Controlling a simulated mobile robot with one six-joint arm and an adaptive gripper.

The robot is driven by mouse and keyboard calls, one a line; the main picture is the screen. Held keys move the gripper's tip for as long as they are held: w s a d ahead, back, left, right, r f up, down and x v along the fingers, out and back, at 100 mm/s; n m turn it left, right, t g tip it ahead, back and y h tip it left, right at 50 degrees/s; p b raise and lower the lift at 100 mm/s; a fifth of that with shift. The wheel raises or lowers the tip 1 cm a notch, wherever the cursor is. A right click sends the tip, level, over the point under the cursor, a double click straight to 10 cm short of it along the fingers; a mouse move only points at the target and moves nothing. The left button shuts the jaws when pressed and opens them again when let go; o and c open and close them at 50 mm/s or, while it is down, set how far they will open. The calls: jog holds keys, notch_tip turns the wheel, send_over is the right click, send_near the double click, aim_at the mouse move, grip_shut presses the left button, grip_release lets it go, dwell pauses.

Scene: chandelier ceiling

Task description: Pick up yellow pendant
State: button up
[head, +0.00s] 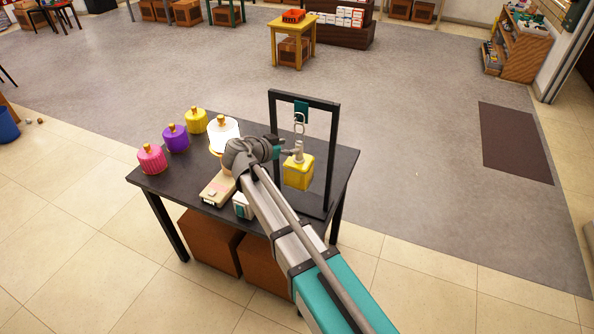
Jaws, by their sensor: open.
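The yellow pendant (298,173) is a yellow block with a pale grey top fitting. It hangs by pale rings from a teal piece on a black upright frame (334,150) at the right of the dark table. My gripper (291,152) is open, small in the head view, at the left of the pendant's top fitting. The fitting appears close to or between the fingertips; I cannot tell whether they touch. My arm comes in from the lower right and hides part of the table and of the frame's foot.
On the dark table (300,145) stand pink (151,159), purple (176,138) and yellow (196,120) cylinders with gold knobs. A white-topped one (224,133) stands behind my wrist. A beige device (217,188) and a small white box (242,206) lie near the front edge.

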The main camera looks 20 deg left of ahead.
aim_at(299, 143)
jog(key=shift+b+x, duration=0.9)
jog(key=shift+x, duration=1.1)
jog(key=shift+w+d+f, duration=0.25)
jog(key=shift+w+f, duration=0.05)
jog(key=shift+w, duration=0.2)
grip_shut()
